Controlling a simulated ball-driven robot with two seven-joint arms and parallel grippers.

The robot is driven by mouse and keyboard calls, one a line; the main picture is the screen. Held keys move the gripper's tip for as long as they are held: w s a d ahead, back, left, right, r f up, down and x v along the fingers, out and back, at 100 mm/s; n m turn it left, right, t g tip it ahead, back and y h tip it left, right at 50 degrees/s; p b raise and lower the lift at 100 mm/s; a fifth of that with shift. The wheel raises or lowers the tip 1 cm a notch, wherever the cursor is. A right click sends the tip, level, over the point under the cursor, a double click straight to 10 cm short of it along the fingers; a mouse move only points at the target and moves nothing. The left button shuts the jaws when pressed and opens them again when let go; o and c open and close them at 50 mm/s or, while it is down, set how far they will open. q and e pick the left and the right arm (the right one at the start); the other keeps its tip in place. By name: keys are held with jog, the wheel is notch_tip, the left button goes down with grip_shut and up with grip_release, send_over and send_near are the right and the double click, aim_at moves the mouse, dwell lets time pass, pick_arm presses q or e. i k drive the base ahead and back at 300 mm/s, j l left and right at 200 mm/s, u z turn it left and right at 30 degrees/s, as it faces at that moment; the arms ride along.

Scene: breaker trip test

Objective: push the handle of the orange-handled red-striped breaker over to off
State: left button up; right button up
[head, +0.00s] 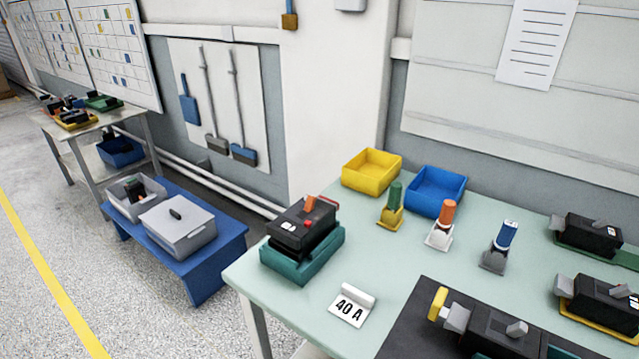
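A breaker with a black body (287,236) sits in a teal base at the table's left end. Its orange handle (309,203) stands up on top, with a small red part beside it. I cannot make out a red stripe on it. Black units in a green base (590,234) and in a yellow-edged base (600,298) stand at the right; their handles are not clear. Another dark unit (500,330) with grey parts lies on a dark mat (425,325) at the front. Neither of my grippers is in view.
Yellow (371,171) and blue (436,192) bins stand at the back. Green (394,193), orange (447,212) and blue (507,234) upright pieces stand in small holders. The pale table (385,255) is clear in the middle.

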aim_at(310, 201)
jog(key=i+j+z, duration=0.2)
jog(key=j, duration=0.2)
jog(key=j+z, duration=0.25)
jog(key=j, duration=0.15)
jog(key=i+j+z, duration=0.2)
jog(key=j, duration=0.25)
jog(key=k, duration=0.1)
